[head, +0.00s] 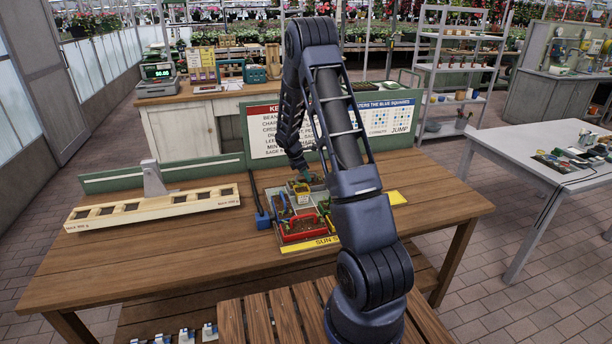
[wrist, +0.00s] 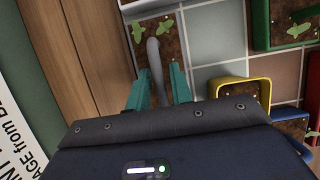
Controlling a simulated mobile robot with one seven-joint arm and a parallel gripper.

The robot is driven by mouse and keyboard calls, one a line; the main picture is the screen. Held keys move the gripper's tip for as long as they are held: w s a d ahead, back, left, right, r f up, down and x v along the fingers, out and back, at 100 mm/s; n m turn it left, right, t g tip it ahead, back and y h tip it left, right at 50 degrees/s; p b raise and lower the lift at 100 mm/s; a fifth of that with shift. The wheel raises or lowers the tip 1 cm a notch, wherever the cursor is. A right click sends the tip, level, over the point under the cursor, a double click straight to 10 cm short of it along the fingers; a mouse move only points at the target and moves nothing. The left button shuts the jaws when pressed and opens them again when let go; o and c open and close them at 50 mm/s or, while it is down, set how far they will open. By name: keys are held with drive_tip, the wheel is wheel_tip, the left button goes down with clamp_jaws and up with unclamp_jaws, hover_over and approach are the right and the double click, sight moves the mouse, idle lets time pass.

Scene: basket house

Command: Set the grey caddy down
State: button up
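The grey caddy is in the wrist view, at the top middle: a light-rimmed tray of soil (wrist: 172,50) with small green seedlings and a curved grey handle (wrist: 154,58). My gripper (wrist: 158,72) has two teal fingers, one on each side of this handle. Narrow gaps seem to show between handle and fingers, so it looks open around it. In the head view my gripper (head: 301,174) is low over the far part of the planting board (head: 264,189). There the arm and nearer things hide most of the grey caddy. Whether its base touches the board is not clear.
A yellow caddy (wrist: 240,82) is close at the right, with a green one (wrist: 262,42) and a blue one (wrist: 294,116) beyond. A red caddy (head: 303,237) stands at the board's front. A wooden rack (head: 152,208) lies left; bare table (head: 180,250) separates them.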

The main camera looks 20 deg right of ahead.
drive_tip(key=shift+o, duration=0.6)
drive_tip(key=shift+r, duration=0.1)
drive_tip(key=shift+r, duration=0.15)
drive_tip(key=v, duration=1.2)
drive_tip(key=s+r+m+y, duration=0.1)
drive_tip(key=s+r+m, duration=0.3)
drive_tip(key=s+r, duration=0.6)
drive_tip(key=s+r+m+t+y, duration=0.15)
drive_tip(key=s+r+m, duration=0.4)
drive_tip(key=s, duration=0.55)
drive_tip(key=s+r+m+t+y, duration=0.15)
drive_tip(key=s+r+m, duration=0.25)
drive_tip(key=s+r, duration=0.45)
drive_tip(key=s+f+m+t, duration=0.1)
drive_tip(key=s+m, duration=0.3)
drive_tip(key=s, duration=1)
drive_tip(key=shift+a+f+t+y, duration=0.25)
drive_tip(key=shift+f+t+y, duration=0.05)
drive_tip(key=shift+f, duration=0.1)
